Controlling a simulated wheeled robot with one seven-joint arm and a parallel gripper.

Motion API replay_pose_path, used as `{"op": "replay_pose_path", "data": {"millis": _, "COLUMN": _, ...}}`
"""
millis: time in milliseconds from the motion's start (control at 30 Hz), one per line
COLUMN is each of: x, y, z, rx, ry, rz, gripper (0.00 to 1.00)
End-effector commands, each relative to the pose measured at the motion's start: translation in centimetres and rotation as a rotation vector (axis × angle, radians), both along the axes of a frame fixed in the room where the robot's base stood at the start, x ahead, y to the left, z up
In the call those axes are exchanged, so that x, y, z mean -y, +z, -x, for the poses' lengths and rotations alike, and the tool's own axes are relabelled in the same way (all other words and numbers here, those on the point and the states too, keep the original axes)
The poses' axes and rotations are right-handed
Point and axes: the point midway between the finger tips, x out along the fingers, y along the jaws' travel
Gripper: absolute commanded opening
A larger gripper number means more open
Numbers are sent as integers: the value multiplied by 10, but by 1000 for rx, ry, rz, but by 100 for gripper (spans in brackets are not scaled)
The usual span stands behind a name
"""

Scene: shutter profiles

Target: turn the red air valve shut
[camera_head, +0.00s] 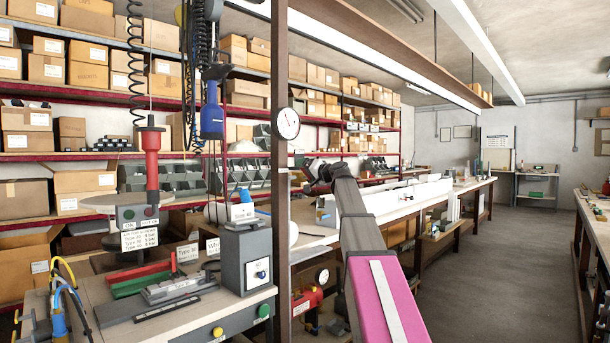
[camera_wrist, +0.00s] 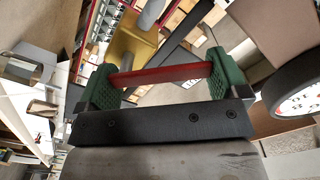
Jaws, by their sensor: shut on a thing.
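The red air valve handle (camera_wrist: 160,75) is a flat red bar in the wrist view, spanning crosswise between my gripper's two green pads. Both of its ends meet the pads. A brass-coloured valve body (camera_wrist: 131,45) with a grey pipe shows just behind the handle. My gripper (camera_wrist: 165,72) is shut on the handle. In the head view, my arm reaches up from the bottom right and its end is near the workbench post; the handle cannot be made out clearly there.
A round dial (camera_head: 286,123) hangs on the dark post (camera_head: 281,190) close to my arm's end; a dial (camera_wrist: 296,96) also shows at the right of the wrist view. A bench with tools (camera_head: 170,310) stands at the left. The aisle floor (camera_head: 510,270) at the right is clear.

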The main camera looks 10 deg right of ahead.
Motion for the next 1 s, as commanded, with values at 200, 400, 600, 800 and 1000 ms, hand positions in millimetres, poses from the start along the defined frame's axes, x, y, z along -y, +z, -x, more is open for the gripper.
{"op": "replay_pose_path", "data": {"millis": 200, "x": 5, "y": 3, "z": -4, "rx": -121, "ry": 1, "rz": -165, "gripper": 50}}
{"op": "replay_pose_path", "data": {"millis": 400, "x": 10, "y": 4, "z": -7, "rx": -231, "ry": 0, "rz": -318, "gripper": 50}}
{"op": "replay_pose_path", "data": {"millis": 600, "x": 15, "y": 5, "z": -10, "rx": -329, "ry": 0, "rz": -453, "gripper": 50}}
{"op": "replay_pose_path", "data": {"millis": 800, "x": 18, "y": 4, "z": -13, "rx": -404, "ry": 0, "rz": -557, "gripper": 50}}
{"op": "replay_pose_path", "data": {"millis": 1000, "x": 19, "y": 4, "z": -14, "rx": -452, "ry": -1, "rz": -621, "gripper": 50}}
